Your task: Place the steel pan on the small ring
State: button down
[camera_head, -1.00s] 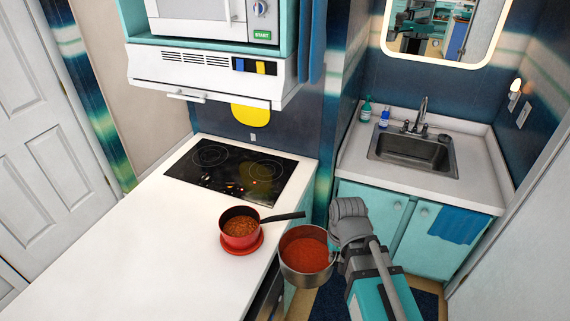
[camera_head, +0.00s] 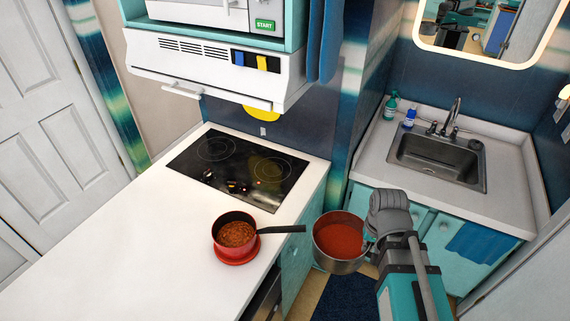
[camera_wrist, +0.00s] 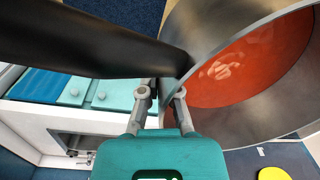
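The steel pan (camera_head: 329,262), with red sauce inside, hangs in the air off the counter's right edge. My gripper (camera_head: 371,238) is at its right side. The black cooktop (camera_head: 222,185) is set in the white counter. It shows a ring at the back left (camera_head: 215,148) and another at the right (camera_head: 268,170); I cannot tell surely which is smaller. Both look bare.
A red saucepan (camera_head: 219,243) with brown food stands on a red round mat (camera_head: 236,259) in front of the cooktop. Its dark handle (camera_head: 280,230) points right, towards the steel pan. A white hood (camera_head: 195,75) overhangs the cooktop. The left counter (camera_head: 130,245) is clear.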

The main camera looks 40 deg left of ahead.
aim_at(293, 171)
jog(key=u, duration=0.35)
jog(key=i, duration=1.1)
jog(key=u, duration=0.75)
